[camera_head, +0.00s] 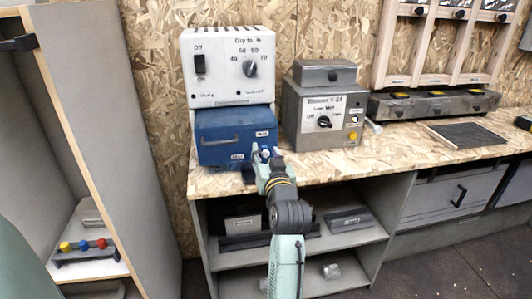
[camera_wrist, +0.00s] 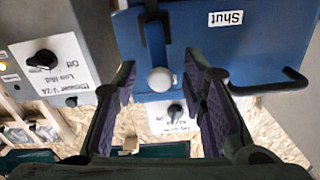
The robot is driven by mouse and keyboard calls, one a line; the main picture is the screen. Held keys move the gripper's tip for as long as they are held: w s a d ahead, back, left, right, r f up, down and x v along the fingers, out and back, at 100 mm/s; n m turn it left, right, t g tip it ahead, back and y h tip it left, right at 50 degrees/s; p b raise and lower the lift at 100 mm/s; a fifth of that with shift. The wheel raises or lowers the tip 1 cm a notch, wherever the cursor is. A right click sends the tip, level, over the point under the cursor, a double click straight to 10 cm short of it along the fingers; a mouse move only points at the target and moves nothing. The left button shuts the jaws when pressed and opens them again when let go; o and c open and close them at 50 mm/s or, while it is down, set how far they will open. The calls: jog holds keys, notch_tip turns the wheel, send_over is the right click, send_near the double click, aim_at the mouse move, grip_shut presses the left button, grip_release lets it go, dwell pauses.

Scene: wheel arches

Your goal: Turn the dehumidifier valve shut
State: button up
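The dehumidifier is a white control unit (camera_head: 228,90), with an Off switch and a drying dial, standing above a blue tank (camera_head: 222,127). In the wrist view, which looks upside down, the blue tank (camera_wrist: 200,50) carries a "Shut" label (camera_wrist: 226,18). My gripper (camera_head: 264,156) is at the tank's lower right front. In the wrist view my gripper (camera_wrist: 163,95) is open, its purple-padded fingers either side of the knob with gaps visible. The gripper hides most of the lever in the head view.
A grey machine (camera_head: 322,112) with a dial stands right of the tank.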

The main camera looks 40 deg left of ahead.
jog(key=shift+c, duration=0.2)
grip_shut()
dwell(0.3)
